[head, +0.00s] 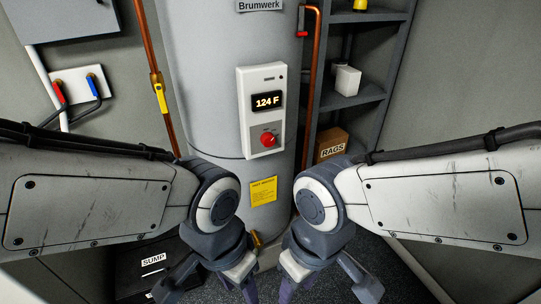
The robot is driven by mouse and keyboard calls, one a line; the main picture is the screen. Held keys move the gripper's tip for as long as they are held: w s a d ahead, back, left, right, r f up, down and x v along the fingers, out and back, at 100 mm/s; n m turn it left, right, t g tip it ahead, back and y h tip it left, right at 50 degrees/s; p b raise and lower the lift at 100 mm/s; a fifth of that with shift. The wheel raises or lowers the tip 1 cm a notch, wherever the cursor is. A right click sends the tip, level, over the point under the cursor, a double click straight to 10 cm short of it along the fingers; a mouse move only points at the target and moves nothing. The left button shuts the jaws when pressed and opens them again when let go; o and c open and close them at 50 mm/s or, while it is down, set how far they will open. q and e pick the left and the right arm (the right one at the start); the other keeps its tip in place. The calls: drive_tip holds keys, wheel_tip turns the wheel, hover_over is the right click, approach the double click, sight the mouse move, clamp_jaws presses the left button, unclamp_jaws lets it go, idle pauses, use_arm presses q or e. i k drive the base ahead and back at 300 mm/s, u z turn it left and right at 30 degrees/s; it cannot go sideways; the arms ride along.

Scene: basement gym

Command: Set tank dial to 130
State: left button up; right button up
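The tank dial is a round red knob (268,139) on a white control panel (246,110) fixed to the front of the grey tank (205,70). Above the knob, a dark display (267,101) reads 124 F in lit digits. My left gripper (240,286) and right gripper (290,288) hang low in front of the tank, well below the panel and apart from it. Their fingers point down and run towards the bottom edge, so their opening is unclear. Neither gripper touches the knob.
Copper pipes (311,75) run beside the tank. A dark shelf (365,97) on the right holds a white box (347,80) and a RAGS box (331,144). A yellow notice (263,190) is below the panel. A black SUMP box (150,262) stands at lower left.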

sight(267, 140)
drive_tip(key=k, duration=0.25)
drive_tip(key=z, duration=0.85)
drive_tip(key=i, duration=0.65)
drive_tip(key=u, duration=0.5)
